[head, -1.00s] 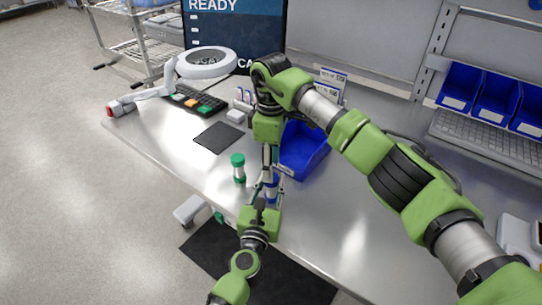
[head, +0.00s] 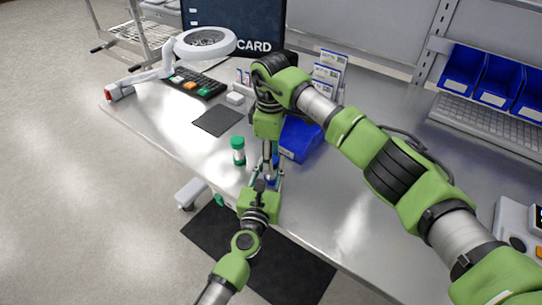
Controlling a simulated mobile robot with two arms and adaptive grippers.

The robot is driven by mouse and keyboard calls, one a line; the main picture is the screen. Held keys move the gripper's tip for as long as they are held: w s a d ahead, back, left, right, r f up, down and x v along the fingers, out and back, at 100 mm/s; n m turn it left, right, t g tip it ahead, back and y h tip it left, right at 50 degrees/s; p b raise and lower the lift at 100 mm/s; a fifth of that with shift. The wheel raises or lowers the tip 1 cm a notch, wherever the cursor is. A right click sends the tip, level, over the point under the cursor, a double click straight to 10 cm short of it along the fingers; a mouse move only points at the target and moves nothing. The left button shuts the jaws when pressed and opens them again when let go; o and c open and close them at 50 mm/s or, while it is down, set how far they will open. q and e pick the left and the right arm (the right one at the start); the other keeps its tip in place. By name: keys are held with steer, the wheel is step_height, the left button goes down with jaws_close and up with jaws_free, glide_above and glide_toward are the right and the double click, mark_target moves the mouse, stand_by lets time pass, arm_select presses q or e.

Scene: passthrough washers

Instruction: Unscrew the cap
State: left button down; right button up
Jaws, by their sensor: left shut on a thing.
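My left gripper (head: 268,182) comes up from the bottom of the head view and is shut on a small item with a blue part (head: 273,179) near the table's front edge. Fingers cover most of that item, so its cap and body cannot be told apart. My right gripper (head: 270,160) points down from above, directly over the same item. Its fingertips overlap the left gripper's, and whether they grip is not clear. A small bottle with a green cap (head: 238,143) stands upright on the table, left of both grippers.
A blue bin (head: 301,139) stands just right of the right gripper. Blue bins (head: 461,78) and a keyboard (head: 480,118) are at the right.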

stand_by(0.3)
steer(key=shift+r, duration=2.3)
arm_select(q)
steer(key=c, duration=1.5)
jaws_free()
steer(key=shift+s, duration=0.1)
